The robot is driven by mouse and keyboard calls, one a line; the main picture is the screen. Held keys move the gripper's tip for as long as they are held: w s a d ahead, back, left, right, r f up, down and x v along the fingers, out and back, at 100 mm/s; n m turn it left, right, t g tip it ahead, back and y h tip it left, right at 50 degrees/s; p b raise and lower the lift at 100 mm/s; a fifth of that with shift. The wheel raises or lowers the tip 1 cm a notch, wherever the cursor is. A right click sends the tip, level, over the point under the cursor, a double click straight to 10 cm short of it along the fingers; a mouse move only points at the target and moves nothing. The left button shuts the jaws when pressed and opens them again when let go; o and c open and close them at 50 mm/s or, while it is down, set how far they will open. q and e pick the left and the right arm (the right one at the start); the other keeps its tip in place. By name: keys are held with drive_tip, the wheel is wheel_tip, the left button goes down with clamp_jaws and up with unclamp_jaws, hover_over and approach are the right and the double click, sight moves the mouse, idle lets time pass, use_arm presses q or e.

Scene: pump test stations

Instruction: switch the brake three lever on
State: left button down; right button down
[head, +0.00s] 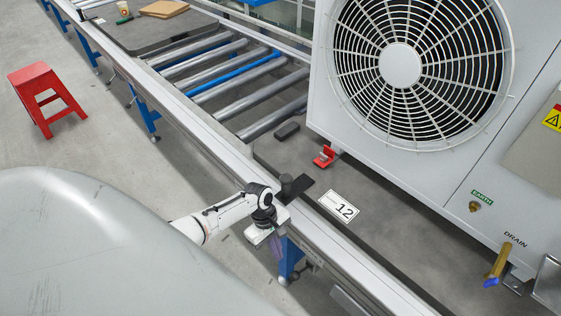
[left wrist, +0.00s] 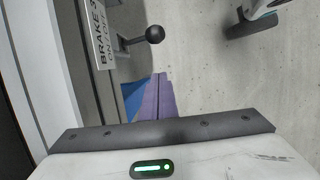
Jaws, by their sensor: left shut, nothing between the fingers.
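The brake three lever is a short dark rod with a black ball knob (left wrist: 155,34) in the left wrist view. It sticks out from the conveyor's side rail next to a plate (left wrist: 97,30) reading "BRAKE 3" and "ON/OFF", partly cut off. My left gripper (left wrist: 153,80) has its purple fingers shut together and empty. They appear below the knob in the picture, apart from it; the depth between them is hard to judge. In the head view the left gripper (head: 277,247) is beside the rail's outer face, and I cannot make out the lever there. My right gripper is not in view.
A large grey fan unit (head: 400,65) stands on the dark pallet (head: 290,160) beside a red clamp (head: 324,157) and a "12" card (head: 339,206). Rollers (head: 235,85) run behind. A red stool (head: 43,90) stands on open floor at left.

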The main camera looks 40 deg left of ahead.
use_arm(q)
drive_tip(key=shift+w+p+v, duration=0.2)
drive_tip(key=shift+v, duration=0.95)
drive_tip(key=shift+w+p+v, duration=0.2)
drive_tip(key=shift+v, duration=1)
drive_tip(key=s+d+f+m+t, duration=0.35)
drive_tip(key=s+d+m, duration=0.4)
drive_tip(key=m, duration=0.25)
drive_tip(key=s+d+r+m+t, duration=0.2)
drive_tip(key=r+m, duration=0.2)
drive_tip(key=r, duration=0.1)
drive_tip(key=s+d+r+m+t, duration=0.2)
drive_tip(key=s+r+m+t, duration=0.1)
drive_tip(key=r, duration=0.3)
drive_tip(key=shift+m+y, duration=0.4)
drive_tip(key=shift+m, duration=0.2)
drive_tip(key=shift+r+t, duration=0.1)
drive_tip(key=shift+t, duration=0.15)
